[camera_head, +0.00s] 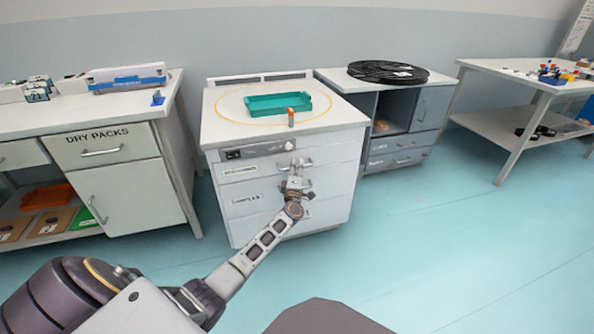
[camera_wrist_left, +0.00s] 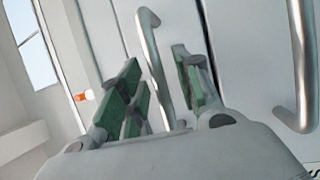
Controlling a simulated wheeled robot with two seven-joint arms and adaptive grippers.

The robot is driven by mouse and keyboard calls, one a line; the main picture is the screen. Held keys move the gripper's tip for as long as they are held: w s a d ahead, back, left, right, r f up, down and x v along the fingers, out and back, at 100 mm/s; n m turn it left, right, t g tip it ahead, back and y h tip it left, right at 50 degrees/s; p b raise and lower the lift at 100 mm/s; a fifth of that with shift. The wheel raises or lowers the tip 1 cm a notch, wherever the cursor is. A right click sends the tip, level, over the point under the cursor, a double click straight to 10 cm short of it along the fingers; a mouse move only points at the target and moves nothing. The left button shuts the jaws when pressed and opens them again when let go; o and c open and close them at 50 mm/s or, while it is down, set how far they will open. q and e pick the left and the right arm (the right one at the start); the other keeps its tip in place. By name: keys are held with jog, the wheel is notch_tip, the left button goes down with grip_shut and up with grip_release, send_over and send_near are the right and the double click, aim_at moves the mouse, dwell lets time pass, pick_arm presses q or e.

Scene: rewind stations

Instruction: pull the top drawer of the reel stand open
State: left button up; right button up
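A white drawer cabinet (camera_head: 236,222) stands in the middle of the head view, with a control strip above its labelled drawers. Its top drawer (camera_head: 238,171) is shut. My left gripper (camera_head: 297,172) is at that drawer's front. In the left wrist view the gripper (camera_wrist_left: 165,90) is open, its green-padded fingers on either side of the top bar handle (camera_wrist_left: 150,48), with gaps visible. A lower handle (camera_wrist_left: 300,65) stands to the right there. No label reading reel stand is legible. My right gripper is not in view.
A teal tray (camera_head: 249,107) and a small orange-and-white item (camera_head: 291,117) are on the cabinet top. A grey cabinet (camera_head: 429,107) at right carries a black reel (camera_head: 388,71). A DRY PACKS bench (camera_head: 124,187) stands left. The floor in front is clear.

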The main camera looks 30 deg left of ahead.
pick_arm(q)
jog(key=shift+w, duration=0.15)
grip_shut()
dwell(0.4)
